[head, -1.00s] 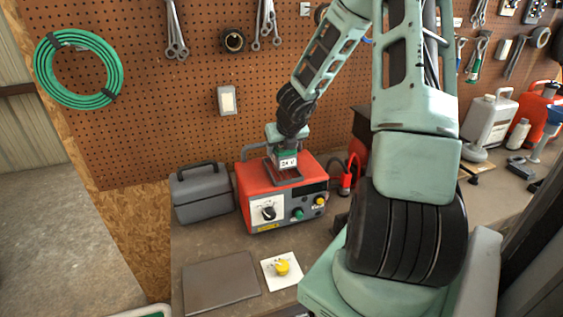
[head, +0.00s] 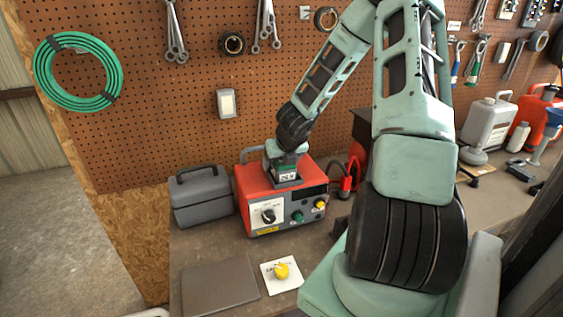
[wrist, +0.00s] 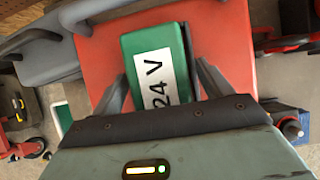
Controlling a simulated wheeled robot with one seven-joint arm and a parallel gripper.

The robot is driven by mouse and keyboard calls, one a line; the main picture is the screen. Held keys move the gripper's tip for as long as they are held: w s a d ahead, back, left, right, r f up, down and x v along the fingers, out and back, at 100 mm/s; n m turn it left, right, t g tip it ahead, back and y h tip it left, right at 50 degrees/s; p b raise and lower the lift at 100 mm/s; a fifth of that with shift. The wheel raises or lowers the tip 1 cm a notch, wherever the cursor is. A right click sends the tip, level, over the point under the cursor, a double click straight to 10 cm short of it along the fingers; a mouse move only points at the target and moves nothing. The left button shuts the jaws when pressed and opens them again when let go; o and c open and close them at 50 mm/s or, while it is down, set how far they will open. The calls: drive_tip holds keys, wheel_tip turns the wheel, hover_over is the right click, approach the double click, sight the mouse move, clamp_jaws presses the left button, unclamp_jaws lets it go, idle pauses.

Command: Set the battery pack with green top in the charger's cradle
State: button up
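The battery pack with green top (head: 287,173) is upright at the cradle (head: 290,184) on top of the red charger (head: 250,187). Its lower part is hidden inside the cradle, and I cannot tell whether it rests on the bottom. In the wrist view the green top (wrist: 135,42) with a white "24 V" label lies between the fingers of my gripper (wrist: 162,80), one finger along each side. My gripper (head: 286,154) appears shut on the pack, from above.
A grey case (head: 201,195) stands left of the charger. A dark flat panel (head: 220,286) and a white card with a yellow object (head: 282,271) lie in front. Red clamps (head: 346,184) are at its right. The pegboard (head: 140,130) rises close behind.

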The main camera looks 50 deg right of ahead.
drive_tip(key=shift+r, duration=0.15)
drive_tip(key=shift+s+a+r, duration=0.1)
drive_tip(key=shift+s+r, duration=0.1)
drive_tip(key=shift+r, duration=0.3)
drive_tip(key=p+v, duration=0.2)
drive_tip(key=v, duration=0.9)
drive_tip(key=a+r+n+y, duration=0.2)
drive_tip(key=a+n+y, duration=0.4)
drive_tip(key=a+n, duration=2.1)
drive_tip(key=s+a+n+g+h, duration=0.1)
drive_tip(key=s+a+n+g, duration=0.1)
drive_tip(key=s+a+n, duration=0.5)
drive_tip(key=s+a+r+n+g+h, duration=0.1)
drive_tip(key=s+a+n+g, duration=0.2)
drive_tip(key=s+a+n, duration=0.4)
drive_tip(key=s+n, duration=0.4)
drive_tip(key=n, duration=0.5)
drive_tip(key=shift+r, duration=0.15)
drive_tip(key=shift+a, duration=0.1)
